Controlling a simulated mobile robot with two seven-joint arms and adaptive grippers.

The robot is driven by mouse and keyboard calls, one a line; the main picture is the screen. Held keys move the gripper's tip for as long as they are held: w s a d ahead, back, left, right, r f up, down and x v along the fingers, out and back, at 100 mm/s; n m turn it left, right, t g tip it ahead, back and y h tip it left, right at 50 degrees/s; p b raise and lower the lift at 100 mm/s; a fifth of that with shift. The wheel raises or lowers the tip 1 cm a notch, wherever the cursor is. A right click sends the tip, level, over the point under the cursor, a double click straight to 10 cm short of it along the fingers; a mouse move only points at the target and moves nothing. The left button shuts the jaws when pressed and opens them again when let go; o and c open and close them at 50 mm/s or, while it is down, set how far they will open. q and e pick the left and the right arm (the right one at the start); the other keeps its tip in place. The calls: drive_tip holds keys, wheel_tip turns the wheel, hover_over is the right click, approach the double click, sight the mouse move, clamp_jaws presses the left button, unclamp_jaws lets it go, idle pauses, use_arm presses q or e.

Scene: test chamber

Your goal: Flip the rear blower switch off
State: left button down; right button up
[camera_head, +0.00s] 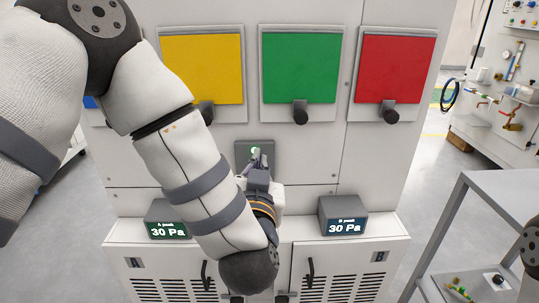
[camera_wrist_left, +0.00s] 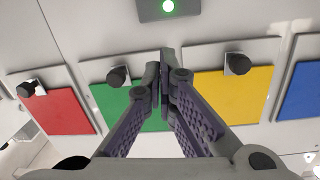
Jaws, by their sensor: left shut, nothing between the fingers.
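A small grey switch box (camera_head: 242,148) with a lit green light sits on the cabinet front, below the green panel. My left arm comes in from the left, and its gripper (camera_head: 257,160) is in front of this box, covering part of it. In the left wrist view the grey box (camera_wrist_left: 150,12) with its green lamp (camera_wrist_left: 168,6) is at the top edge, partly cut off. My left gripper (camera_wrist_left: 165,58) is shut and empty there, its tips below the box in the picture. I cannot make out the switch lever or whether the tips touch it. My right gripper is not in view.
Yellow (camera_head: 203,65), green (camera_head: 300,65) and red (camera_head: 398,68) panels with black knobs are above the box. Two 30 Pa displays, one left (camera_head: 167,213) and one right (camera_head: 343,212), stand on the ledge. A grey metal shelf (camera_head: 490,185) is at the right.

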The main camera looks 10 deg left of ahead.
use_arm(q)
drive_tip(key=shift+s+a+r, duration=0.1)
drive_tip(key=shift+r, duration=0.05)
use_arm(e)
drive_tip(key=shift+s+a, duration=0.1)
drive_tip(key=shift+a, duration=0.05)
use_arm(q)
drive_tip(key=x, duration=0.3)
drive_tip(key=b+x, duration=0.1)
drive_tip(key=x, duration=0.6)
drive_tip(key=shift+f, duration=0.3)
drive_tip(key=shift+s+a+f, duration=0.1)
drive_tip(key=shift+s+f, duration=0.3)
drive_tip(key=shift+f, duration=0.4)
drive_tip(key=shift+s+f, duration=0.35)
drive_tip(key=shift+f, duration=0.45)
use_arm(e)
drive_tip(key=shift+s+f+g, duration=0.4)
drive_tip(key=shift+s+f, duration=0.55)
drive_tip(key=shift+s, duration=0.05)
use_arm(q)
drive_tip(key=shift+f+b, duration=0.1)
drive_tip(key=shift+b, duration=0.2)
